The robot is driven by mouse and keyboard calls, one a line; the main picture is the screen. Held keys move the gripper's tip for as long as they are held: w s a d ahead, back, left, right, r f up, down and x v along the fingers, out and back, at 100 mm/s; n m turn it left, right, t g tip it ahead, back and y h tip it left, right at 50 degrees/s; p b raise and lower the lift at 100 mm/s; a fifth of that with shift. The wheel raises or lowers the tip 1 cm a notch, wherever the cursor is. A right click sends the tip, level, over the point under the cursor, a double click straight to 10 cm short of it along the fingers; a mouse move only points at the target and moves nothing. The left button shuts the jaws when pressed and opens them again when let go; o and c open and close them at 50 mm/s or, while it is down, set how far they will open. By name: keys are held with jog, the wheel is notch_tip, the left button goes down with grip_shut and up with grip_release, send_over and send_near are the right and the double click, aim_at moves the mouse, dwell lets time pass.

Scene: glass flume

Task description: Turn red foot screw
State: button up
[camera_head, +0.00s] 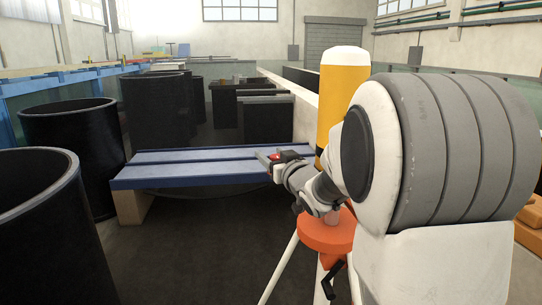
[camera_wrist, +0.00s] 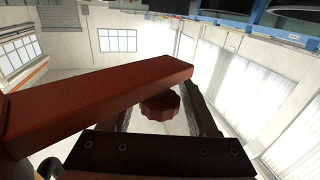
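A dark red scalloped knob (camera_wrist: 160,106), which looks like the red foot screw, shows in the wrist view under a brownish-red bar (camera_wrist: 100,100). My gripper (camera_wrist: 160,110) has one dark finger on each side of the knob, with narrow gaps showing, so it looks open around it. The bar hides part of the left finger and the top of the knob. In the head view my gripper (camera_head: 268,160) is left of a yellow cylinder (camera_head: 342,95) with a white cap. A small red patch (camera_head: 276,157) shows at the gripper; I cannot tell whether it is the knob.
An orange tripod head (camera_head: 327,235) with pale legs stands below my arm. A blue bench (camera_head: 190,168) is behind and left of the gripper. Black open tubs (camera_head: 72,140) stand on the left. The dark floor at front centre-left is clear.

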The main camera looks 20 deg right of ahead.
grip_shut()
jog(key=b, duration=0.1)
jog(key=m+h+b, duration=0.1)
jog(key=b, duration=0.1)
jog(key=shift+d+f+h, duration=0.1)
jog(key=shift+f+h, duration=0.1)
jog(key=shift+h, duration=0.1)
